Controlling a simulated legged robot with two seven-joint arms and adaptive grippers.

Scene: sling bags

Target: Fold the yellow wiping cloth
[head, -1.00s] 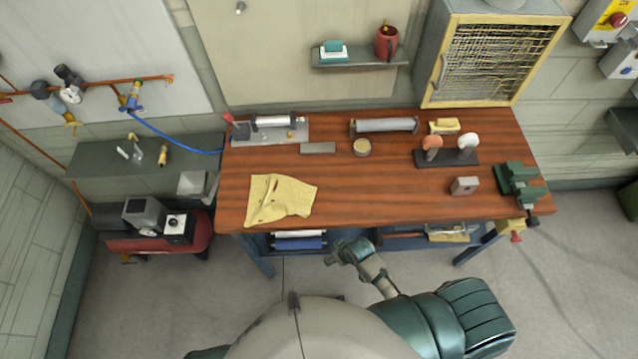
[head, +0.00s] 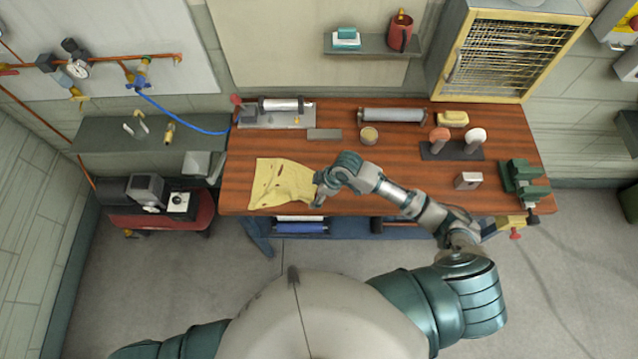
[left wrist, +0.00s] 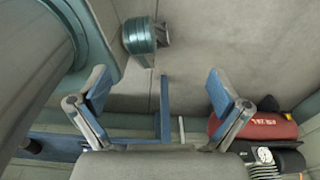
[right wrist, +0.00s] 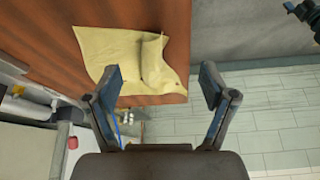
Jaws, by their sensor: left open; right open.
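The yellow cloth (head: 277,184) lies wrinkled and uneven on the front left of the wooden workbench, near its front edge. In the right wrist view the cloth (right wrist: 112,52) shows a raised ridge or fold on its right part. My right gripper (head: 317,189) is at the right edge of the cloth in the head view. In the right wrist view the right gripper (right wrist: 162,78) is open, its fingers spread with one overlapping the cloth; nothing is clearly held. My left gripper (left wrist: 156,82) is open and empty, facing the floor and bench legs; the head view does not show it.
The workbench (head: 400,148) carries a grey block (head: 324,134), a round tin (head: 369,136), a stand with two knobs (head: 450,151), a small box (head: 468,181) and a green vise (head: 524,182). Bare wood lies behind the cloth. A side shelf (head: 105,140) is at left.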

